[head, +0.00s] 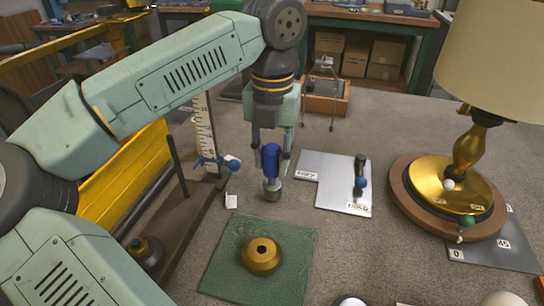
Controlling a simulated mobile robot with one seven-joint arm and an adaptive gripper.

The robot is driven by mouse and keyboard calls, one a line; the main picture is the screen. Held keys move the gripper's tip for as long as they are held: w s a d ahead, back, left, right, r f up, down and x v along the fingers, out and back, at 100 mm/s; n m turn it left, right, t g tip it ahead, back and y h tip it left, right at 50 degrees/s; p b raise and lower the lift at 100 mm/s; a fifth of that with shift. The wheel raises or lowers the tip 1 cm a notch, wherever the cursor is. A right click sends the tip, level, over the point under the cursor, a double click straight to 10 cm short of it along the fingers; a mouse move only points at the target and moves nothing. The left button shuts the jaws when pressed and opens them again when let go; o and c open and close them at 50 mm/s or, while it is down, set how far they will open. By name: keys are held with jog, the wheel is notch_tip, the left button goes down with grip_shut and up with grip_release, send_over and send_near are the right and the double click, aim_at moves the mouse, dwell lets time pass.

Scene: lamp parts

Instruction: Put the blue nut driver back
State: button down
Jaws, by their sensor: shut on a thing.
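The blue nut driver (270,157) hangs upright from my gripper (271,150). Its grey socket end (272,189) points down, just above or touching the table; I cannot tell which. My gripper is shut on its blue handle, with one finger on each side. A grey metal plate (335,189) with white labels lies just right of it, one label reading HOLD. A dark tool with a blue end (360,172) is on that plate.
A green mat (225,270) with a brass part (261,256) lies in front. The lamp (465,170) stands at the right on a wooden base, beside an angle-marked plate (500,245). A ruler stand (205,135) is at left. A wire stand (322,95) is behind.

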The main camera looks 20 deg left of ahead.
jog(key=shift+f, duration=0.9)
jog(key=c, duration=1.2)
grip_release()
notch_tip(320, 180, up, 12)
jog(key=shift+r+b, duration=0.2)
jog(key=shift+b, duration=0.2)
jog(key=shift+s, duration=0.1)
